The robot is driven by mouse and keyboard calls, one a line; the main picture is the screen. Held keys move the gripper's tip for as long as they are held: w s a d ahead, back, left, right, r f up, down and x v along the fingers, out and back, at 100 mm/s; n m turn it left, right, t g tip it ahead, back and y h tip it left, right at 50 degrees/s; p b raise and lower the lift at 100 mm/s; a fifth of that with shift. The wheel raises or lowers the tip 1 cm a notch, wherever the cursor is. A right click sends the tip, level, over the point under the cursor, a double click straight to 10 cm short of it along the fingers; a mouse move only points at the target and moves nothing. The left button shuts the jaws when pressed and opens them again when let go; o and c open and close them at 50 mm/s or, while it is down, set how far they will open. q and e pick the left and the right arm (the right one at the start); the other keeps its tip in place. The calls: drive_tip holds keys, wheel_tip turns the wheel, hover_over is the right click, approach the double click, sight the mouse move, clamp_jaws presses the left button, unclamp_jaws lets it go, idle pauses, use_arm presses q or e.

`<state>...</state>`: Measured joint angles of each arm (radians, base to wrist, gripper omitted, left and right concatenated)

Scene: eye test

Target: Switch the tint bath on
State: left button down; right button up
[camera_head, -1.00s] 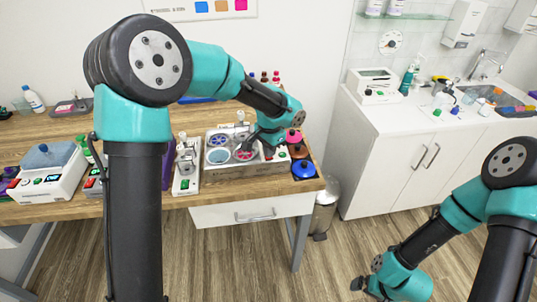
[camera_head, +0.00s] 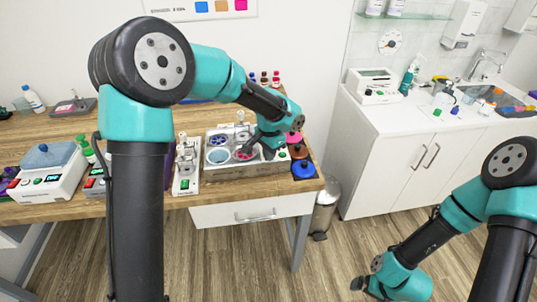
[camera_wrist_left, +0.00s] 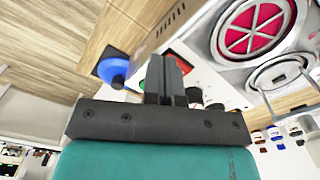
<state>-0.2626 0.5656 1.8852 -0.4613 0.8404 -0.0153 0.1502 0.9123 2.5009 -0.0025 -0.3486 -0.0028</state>
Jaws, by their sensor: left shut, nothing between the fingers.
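The tint bath (camera_head: 206,168) is a pale metal box on the wooden bench, with round wells showing blue, pink and light blue. In the left wrist view its white control side (camera_wrist_left: 213,78) bears a green button (camera_wrist_left: 171,51), a red part (camera_wrist_left: 181,66) and dark knobs (camera_wrist_left: 215,107). My left gripper (camera_head: 268,156) is over the bath's right end; in the wrist view its shut, empty fingers (camera_wrist_left: 166,60) partly cover the red and green parts. I cannot tell whether they touch. My right gripper (camera_head: 360,284) is low over the floor, its fingers unclear.
A blue-lidded pot (camera_head: 303,169) stands right of the bath, with brown and pink ones behind it. A slim white device (camera_head: 185,180) stands left of the bath. A white machine (camera_head: 45,180) is at the bench's left. A bin (camera_head: 325,210) stands beside the bench.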

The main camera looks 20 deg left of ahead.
use_arm(q)
drive_tip(key=shift+f, duration=0.3)
drive_tip(key=shift+r, duration=0.15)
wheel_tip(320, 180, up, 7)
idle(1.1)
